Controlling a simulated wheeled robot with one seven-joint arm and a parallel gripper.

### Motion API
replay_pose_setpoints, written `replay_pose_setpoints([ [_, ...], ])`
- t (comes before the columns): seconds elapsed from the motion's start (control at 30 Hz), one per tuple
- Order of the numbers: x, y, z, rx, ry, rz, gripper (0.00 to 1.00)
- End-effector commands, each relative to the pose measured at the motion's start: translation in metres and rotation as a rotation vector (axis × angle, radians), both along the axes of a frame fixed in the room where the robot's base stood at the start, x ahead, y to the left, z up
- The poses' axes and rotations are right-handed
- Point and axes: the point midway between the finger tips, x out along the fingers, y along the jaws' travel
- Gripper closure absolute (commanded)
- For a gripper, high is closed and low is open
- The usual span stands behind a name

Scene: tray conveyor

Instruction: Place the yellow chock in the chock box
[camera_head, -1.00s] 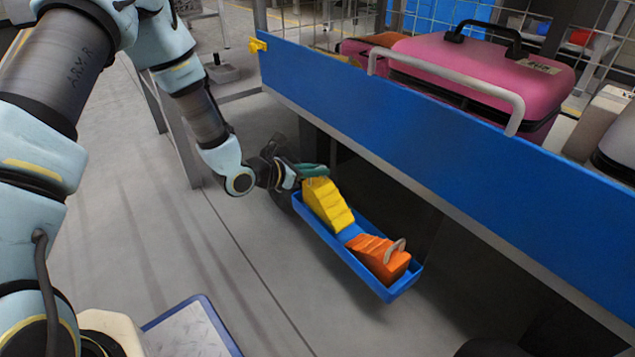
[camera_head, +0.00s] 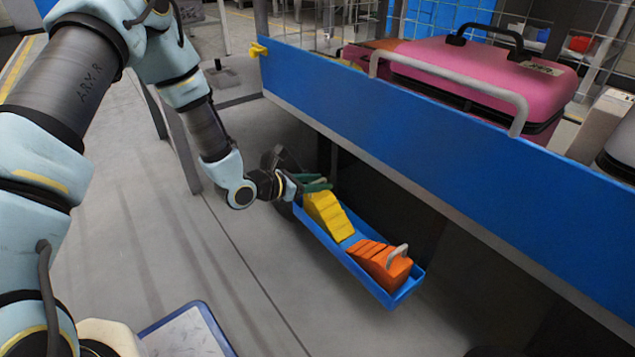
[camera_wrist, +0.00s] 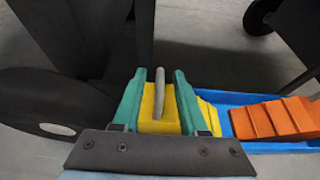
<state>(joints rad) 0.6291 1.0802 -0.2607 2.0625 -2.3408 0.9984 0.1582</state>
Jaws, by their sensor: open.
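The yellow chock (camera_head: 328,215) sits in the far end of the long blue chock box (camera_head: 365,278), its stepped slope facing the orange chock (camera_head: 380,264). In the wrist view the yellow chock (camera_wrist: 150,125) has a grey handle on top. My gripper (camera_head: 317,184) is at the handle, and its green fingers are spread apart. In the wrist view the gripper (camera_wrist: 160,80) has one finger on each side of the handle, with gaps showing. The chock's underside and the box floor beneath it are hidden.
The box hangs beside a blue-sided cart (camera_head: 430,130) carrying a pink suitcase (camera_head: 480,72). A dark wheel (camera_wrist: 50,115) and dark upright posts (camera_wrist: 140,40) stand close to my gripper. Grey floor (camera_head: 170,240) is open to the left of the box.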

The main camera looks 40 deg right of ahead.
Motion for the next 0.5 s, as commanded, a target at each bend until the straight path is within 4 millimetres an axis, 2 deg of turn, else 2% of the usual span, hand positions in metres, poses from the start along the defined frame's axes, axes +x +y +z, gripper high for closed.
replay_pose_setpoints([
  [0.17,0.001,0.007,0.007,0.001,0.000,0.002,0.58],
  [0.5,0.005,0.069,0.034,0.002,0.002,0.004,0.58],
])
